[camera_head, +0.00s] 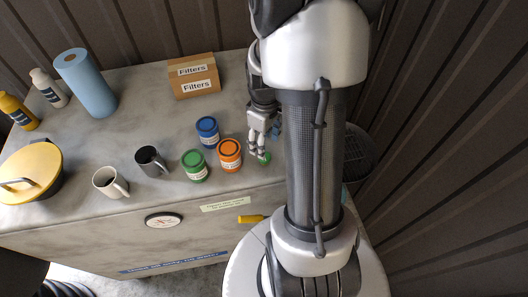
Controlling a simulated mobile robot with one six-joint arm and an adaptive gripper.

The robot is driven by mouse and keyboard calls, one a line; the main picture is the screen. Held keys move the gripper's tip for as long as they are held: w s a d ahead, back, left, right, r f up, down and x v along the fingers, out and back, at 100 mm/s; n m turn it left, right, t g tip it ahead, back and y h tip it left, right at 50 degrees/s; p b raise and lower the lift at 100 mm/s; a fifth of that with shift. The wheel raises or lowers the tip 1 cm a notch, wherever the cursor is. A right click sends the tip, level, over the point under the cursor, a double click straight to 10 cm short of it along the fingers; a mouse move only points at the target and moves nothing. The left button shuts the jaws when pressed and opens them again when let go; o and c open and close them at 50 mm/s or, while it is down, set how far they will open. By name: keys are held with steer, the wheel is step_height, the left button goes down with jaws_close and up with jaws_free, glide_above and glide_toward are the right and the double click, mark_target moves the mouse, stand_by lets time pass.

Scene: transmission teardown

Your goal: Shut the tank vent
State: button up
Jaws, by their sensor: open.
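No part can be surely read as the tank vent. A yellow lever or handle (250,219) sticks out of the front face of the grey bench-like body (60,240), partly hidden by my own arm and base. A small green round part (264,158) lies on the grey top near its right front edge. My gripper (257,154) is open and points down right at this green part, overlapping it in the view. I cannot tell whether they touch. A blue bit (277,131) shows behind the gripper, mostly hidden.
Blue (207,132), green (195,166) and orange (230,154) cans stand left of the gripper. Mugs (111,182), a Filters box (194,76), a blue roll (85,82), bottles (48,88) and a yellow-lidded pot (30,170) stand further left. A dial (164,220) and pale label (225,202) mark the front.

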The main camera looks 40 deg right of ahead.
step_height(320, 180, down, 7)
steer(key=shift+r, duration=0.2)
steer(key=c, duration=1.1)
